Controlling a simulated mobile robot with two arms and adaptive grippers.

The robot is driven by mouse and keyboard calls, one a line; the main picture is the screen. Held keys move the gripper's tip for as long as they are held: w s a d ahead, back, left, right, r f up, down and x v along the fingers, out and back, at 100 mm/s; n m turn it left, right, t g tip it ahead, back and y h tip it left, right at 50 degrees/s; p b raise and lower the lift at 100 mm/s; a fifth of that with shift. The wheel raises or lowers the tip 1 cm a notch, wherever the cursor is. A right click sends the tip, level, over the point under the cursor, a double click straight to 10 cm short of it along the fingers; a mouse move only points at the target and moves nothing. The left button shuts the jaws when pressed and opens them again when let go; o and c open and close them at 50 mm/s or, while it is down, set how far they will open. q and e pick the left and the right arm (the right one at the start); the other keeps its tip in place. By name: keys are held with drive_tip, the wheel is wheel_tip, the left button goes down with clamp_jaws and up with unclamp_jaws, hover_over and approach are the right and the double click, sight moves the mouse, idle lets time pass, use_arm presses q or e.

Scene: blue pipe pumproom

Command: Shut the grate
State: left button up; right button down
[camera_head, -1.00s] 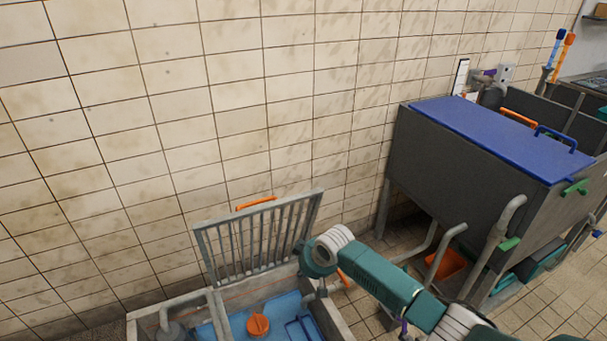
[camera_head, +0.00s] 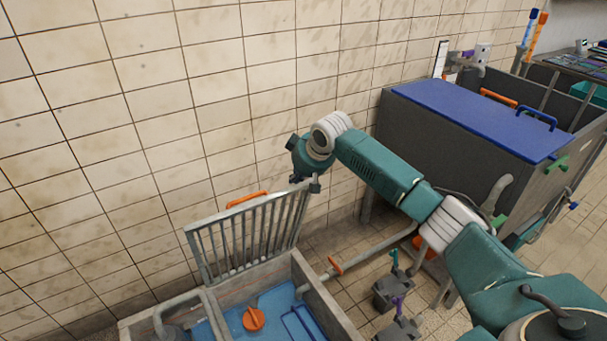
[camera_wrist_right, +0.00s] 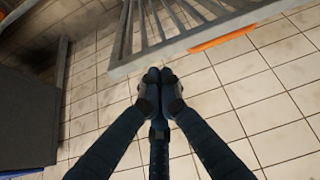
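The grate (camera_head: 250,235) is a grey barred frame with an orange handle (camera_head: 246,199) on its top edge. It stands raised and tilted at the back of an open basin (camera_head: 332,305) below the tiled wall. My right gripper (camera_head: 306,184) is at the grate's upper right corner in the head view. In the right wrist view its fingers (camera_wrist_right: 160,78) are together and nothing shows between them. The grate (camera_wrist_right: 190,38) lies just beyond the fingertips there, its orange handle (camera_wrist_right: 222,37) to the right. I cannot tell whether they touch. My left gripper is not in view.
The basin holds a blue surface with an orange knob (camera_head: 254,319). A pipe with an orange valve handle (camera_head: 335,265) runs to its right. A large grey tank with a blue lid (camera_head: 470,115) stands at the right. Dark boxes (camera_head: 393,292) stand on the floor.

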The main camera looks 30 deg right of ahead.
drive_tip(key=w+d+r+m, duration=0.1)
drive_tip(key=w+d+r, duration=0.2)
drive_tip(key=d+r, duration=0.2)
drive_tip(key=shift+t, duration=0.4)
drive_tip(key=w+f, duration=0.1)
drive_tip(key=f, duration=0.1)
drive_tip(key=f+p, duration=0.1)
drive_tip(key=f, duration=0.2)
drive_tip(key=w+f, duration=0.1)
drive_tip(key=f, duration=0.2)
drive_tip(key=shift+w+d+f+p, duration=0.1)
drive_tip(key=shift+w+d+p, duration=0.1)
drive_tip(key=shift+w+p, duration=0.15)
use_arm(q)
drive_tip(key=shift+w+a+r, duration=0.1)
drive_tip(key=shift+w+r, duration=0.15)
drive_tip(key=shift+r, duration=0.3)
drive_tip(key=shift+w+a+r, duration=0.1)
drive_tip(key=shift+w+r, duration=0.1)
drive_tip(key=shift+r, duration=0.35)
use_arm(e)
drive_tip(key=shift+s+a+f, duration=0.1)
drive_tip(key=shift+s+f, duration=0.2)
drive_tip(key=shift+s, duration=0.25)
use_arm(q)
drive_tip(key=shift+p, duration=0.3)
